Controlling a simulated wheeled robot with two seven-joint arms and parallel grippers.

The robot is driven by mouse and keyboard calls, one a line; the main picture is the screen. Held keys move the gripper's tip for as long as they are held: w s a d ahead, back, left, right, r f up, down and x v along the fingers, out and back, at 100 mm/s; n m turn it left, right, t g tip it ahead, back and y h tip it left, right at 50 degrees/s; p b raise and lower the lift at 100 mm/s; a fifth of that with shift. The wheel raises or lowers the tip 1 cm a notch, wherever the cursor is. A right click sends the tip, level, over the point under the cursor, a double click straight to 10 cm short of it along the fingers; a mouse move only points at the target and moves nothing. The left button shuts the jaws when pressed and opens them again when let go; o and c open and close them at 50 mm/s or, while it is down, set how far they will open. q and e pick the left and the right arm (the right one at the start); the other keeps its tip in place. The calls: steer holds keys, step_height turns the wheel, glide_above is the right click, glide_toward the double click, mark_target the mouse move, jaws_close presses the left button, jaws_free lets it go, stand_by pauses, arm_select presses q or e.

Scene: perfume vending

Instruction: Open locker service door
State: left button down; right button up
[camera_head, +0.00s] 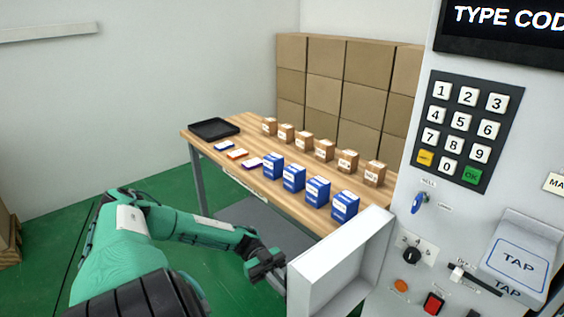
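The grey-white locker machine (395,225) fills the right side of the head view. A pale panel with a raised rim (318,268) juts out from its lower left side, toward the table; it looks like the service door standing swung out. My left gripper (270,268), dark and at the end of the green arm, is just left of this panel's outer edge. I cannot tell whether it touches the panel or whether its fingers are open. The panel's lower part is cut off by the frame. My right gripper is not in view.
The machine carries a keypad (460,122), a blue key (418,203), a black knob (411,256), a red switch (433,303) and a TAP reader (522,256). Behind stands a wooden table (225,160) with blue and brown boxes and a black tray (213,128). Stacked cartons (345,75) stand behind it.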

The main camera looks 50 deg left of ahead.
arm_select(q)
steer(key=shift+w, duration=0.1)
steer(key=c, duration=1.5)
jaws_free()
steer(key=shift+w, duration=0.1)
